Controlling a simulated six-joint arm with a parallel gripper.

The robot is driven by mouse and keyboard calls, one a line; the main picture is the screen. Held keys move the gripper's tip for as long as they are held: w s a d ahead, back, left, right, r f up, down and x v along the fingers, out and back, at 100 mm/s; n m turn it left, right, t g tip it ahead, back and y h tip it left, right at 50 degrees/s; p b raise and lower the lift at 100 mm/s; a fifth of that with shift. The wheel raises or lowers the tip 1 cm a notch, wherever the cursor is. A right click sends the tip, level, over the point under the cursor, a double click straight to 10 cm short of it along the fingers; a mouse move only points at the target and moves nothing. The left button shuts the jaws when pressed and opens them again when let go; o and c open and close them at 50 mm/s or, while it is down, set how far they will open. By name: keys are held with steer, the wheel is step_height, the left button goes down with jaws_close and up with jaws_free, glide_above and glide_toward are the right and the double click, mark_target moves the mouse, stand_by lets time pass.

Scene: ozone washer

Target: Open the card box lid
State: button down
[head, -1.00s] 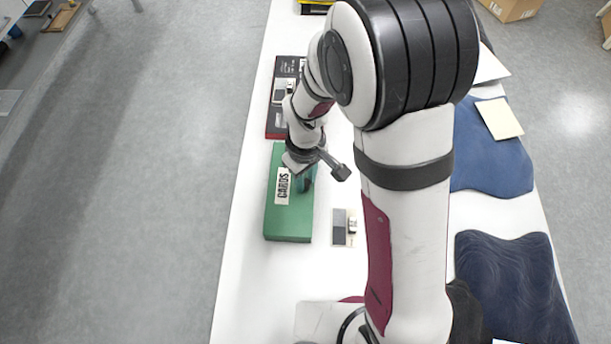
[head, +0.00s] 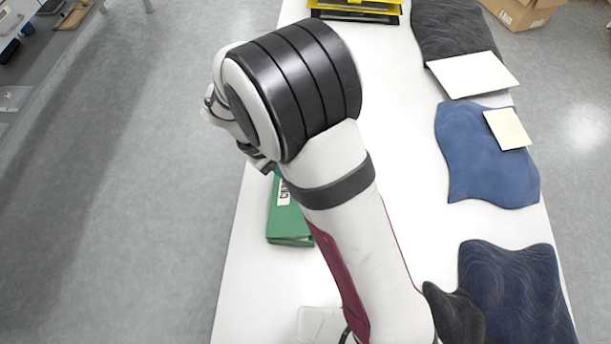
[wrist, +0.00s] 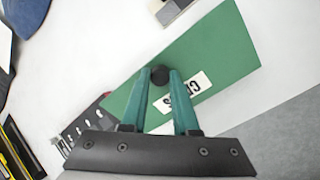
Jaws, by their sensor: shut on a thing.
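The green card box (head: 288,222) lies on the white table, mostly hidden by my arm in the head view. Part of its white label (head: 283,192) shows there. In the wrist view, the green lid (wrist: 215,55) fills the middle, with the white CARDS label (wrist: 187,97) on it. My gripper (wrist: 161,73) has its two teal fingers on either side of the round black knob (wrist: 160,77) on the lid and is shut on it. My fingertips are mostly hidden in the head view. I cannot tell whether the lid is raised.
A dark case with several pale items (wrist: 82,125) lies beside the box in the wrist view. A small grey-and-white object (wrist: 172,10) is near the box's other side. Blue cloth (head: 485,155) and dark cloth (head: 510,295) lie on the right.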

steer(key=a+h, duration=0.1)
steer(key=r+h, duration=0.1)
steer(key=shift+a+h, duration=0.3)
steer(key=shift+a, duration=0.1)
steer(key=shift+a+r+h, duration=0.2)
steer(key=shift+a+h, duration=0.3)
steer(key=shift+h, duration=0.2)
steer(key=shift+a+r+h, duration=0.15)
steer(key=shift+a+h, duration=0.3)
steer(key=shift+h, duration=0.25)
steer(key=c, duration=0.7)
jaws_free()
steer(key=shift+o, duration=0.2)
steer(key=shift+a, duration=0.1)
steer(key=v, duration=1.2)
